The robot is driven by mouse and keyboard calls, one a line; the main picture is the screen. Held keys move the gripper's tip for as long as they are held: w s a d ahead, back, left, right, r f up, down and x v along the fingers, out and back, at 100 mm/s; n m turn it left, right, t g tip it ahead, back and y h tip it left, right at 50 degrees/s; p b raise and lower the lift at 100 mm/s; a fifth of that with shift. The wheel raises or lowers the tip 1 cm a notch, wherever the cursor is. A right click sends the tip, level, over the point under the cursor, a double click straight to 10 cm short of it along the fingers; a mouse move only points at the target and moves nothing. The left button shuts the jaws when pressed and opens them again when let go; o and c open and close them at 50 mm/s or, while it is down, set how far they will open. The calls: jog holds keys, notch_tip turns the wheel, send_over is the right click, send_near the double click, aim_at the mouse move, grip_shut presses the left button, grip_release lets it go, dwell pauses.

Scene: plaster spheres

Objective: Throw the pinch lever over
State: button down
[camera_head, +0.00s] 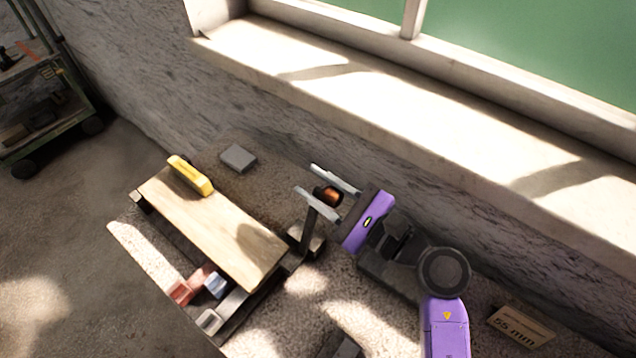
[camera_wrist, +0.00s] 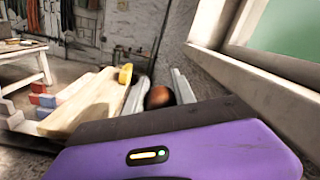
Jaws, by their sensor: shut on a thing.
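The pinch lever has a copper-brown knob (camera_head: 328,195) and a dark upright arm (camera_head: 308,230) rising from a dark block beside the wooden board. My gripper (camera_head: 306,180) has its two pale fingers on either side of the knob and is shut on it. In the wrist view the knob (camera_wrist: 159,96) shows between the fingers (camera_wrist: 160,76). The lever's arm and base are hidden there behind my gripper's body.
A wooden board (camera_head: 215,225) with a yellow piece (camera_head: 190,176) on its far end lies to the left. Red, blue and grey blocks (camera_head: 215,285) lie along its near side. A grey slab (camera_head: 238,158) sits behind. The wall and window sill (camera_head: 420,110) stand close behind my gripper. A "55 mm" sign (camera_head: 520,326) is at right.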

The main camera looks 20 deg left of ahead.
aim_at(338, 205)
jog(key=shift+s+a+f, duration=0.1)
jog(key=shift+s+f, duration=0.05)
jog(key=shift+f, duration=0.35)
jog(key=c, duration=1.3)
grip_release()
jog(key=shift+c, duration=0.2)
jog(key=shift+o, duration=1.4)
jog(key=shift+r, duration=0.2)
jog(key=b+v, duration=0.1)
jog(key=v, duration=0.6)
jog(key=shift+s+d+b, duration=0.15)
jog(key=shift+d+b, duration=0.2)
